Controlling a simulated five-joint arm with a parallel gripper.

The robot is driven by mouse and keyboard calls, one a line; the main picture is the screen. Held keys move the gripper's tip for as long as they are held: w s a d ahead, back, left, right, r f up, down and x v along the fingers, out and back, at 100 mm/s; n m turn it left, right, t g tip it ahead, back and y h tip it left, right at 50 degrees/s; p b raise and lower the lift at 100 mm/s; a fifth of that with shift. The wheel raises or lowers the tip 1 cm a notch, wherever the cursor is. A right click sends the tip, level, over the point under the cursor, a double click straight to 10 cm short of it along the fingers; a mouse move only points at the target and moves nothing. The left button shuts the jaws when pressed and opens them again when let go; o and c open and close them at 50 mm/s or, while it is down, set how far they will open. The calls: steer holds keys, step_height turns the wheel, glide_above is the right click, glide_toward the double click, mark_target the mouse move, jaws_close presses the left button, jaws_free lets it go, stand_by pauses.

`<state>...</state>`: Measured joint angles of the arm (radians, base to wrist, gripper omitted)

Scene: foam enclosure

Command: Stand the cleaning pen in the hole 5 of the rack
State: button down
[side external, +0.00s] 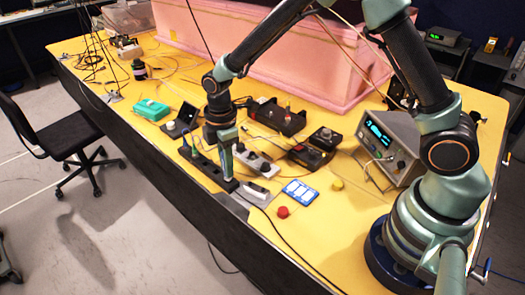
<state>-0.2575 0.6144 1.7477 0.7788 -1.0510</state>
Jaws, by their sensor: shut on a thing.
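The rack (203,167) is a long, narrow dark block near the front edge of the yellow table. A small upright item (185,143) stands at its far left end. My gripper (227,168) points down over the rack's right part, with a green part and dark fingers showing. It is shut on the cleaning pen, which is too small and too covered by the fingers to make out. I cannot tell whether the pen's tip is above a hole or inside one, nor which hole is hole 5.
A white power strip (253,160) lies just right of the rack. Black boxes (307,156) and a grey instrument (392,143) stand further right. A blue-and-white card (300,192) and a red button (283,212) lie in front. A pink foam wall (275,50) closes the back.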

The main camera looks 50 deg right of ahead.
steer(key=shift+f, duration=0.25)
steer(key=c, duration=0.7)
jaws_free()
step_height(320, 180, up, 12)
steer(key=shift+r, duration=0.1)
steer(key=s+d+r+m+t, duration=0.2)
steer(key=s+d+m, duration=0.1)
steer(key=s+m, duration=0.1)
steer(key=s+d+r+m+t, duration=0.1)
steer(key=s+d+r+m, duration=0.2)
steer(key=s+d+m, duration=0.1)
steer(key=s+d+r+m+t, duration=0.2)
steer(key=s+d+r+m, duration=0.1)
steer(key=m, duration=0.4)
steer(key=shift+s+d+r+t, duration=0.15)
steer(key=shift+s+d, duration=0.15)
steer(key=shift+s, duration=0.4)
steer(key=shift+s+d+r+t, duration=0.15)
steer(key=shift+s+d, duration=0.1)
steer(key=shift+s, duration=0.45)
